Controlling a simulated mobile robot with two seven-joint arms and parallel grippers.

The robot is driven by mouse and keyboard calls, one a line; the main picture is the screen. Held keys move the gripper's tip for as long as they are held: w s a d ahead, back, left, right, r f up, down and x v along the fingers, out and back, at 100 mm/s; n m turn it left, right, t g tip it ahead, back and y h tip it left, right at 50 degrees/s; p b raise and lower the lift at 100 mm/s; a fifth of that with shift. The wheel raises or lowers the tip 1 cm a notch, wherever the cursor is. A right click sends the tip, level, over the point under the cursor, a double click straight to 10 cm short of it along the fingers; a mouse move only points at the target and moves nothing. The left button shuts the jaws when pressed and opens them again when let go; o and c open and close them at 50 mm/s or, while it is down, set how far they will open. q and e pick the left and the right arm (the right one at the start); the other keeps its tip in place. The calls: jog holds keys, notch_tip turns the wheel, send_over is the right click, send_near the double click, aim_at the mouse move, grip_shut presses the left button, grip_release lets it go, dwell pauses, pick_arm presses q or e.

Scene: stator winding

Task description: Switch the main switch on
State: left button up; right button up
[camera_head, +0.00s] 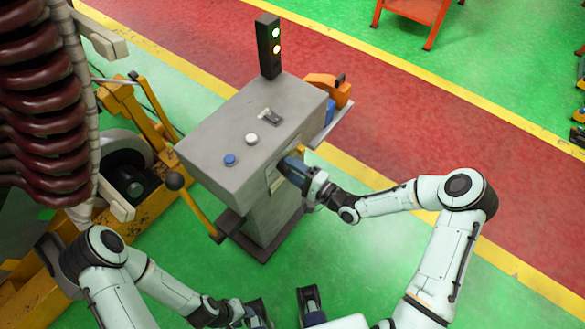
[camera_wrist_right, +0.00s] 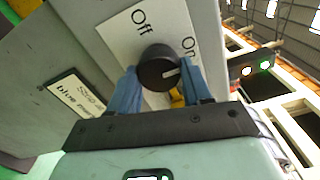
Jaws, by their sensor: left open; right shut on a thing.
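The main switch is a round black knob (camera_wrist_right: 158,68) with a white mark, on a white plate (camera_wrist_right: 122,38) lettered "Off" and "On" on the side of the grey control box (camera_head: 235,120). Its white mark points to the right in the wrist view, toward the "On" side. My right gripper (camera_head: 287,168) is at the box's side and hides the knob in the head view. In the wrist view its blue fingers (camera_wrist_right: 160,88) are shut on the knob from both sides. My left gripper (camera_head: 284,309) is open and empty at the bottom of the head view, away from the box.
Blue (camera_head: 230,160) and white (camera_head: 251,139) buttons sit on top. A yellow lever (camera_head: 198,208) and a coil machine (camera_head: 45,100) are left.

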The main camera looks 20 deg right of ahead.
dwell(0.4)
jog(key=o, duration=1.1)
jog(key=shift+c, duration=0.2)
jog(key=shift+s+d, duration=0.1)
jog(key=v, duration=1.3)
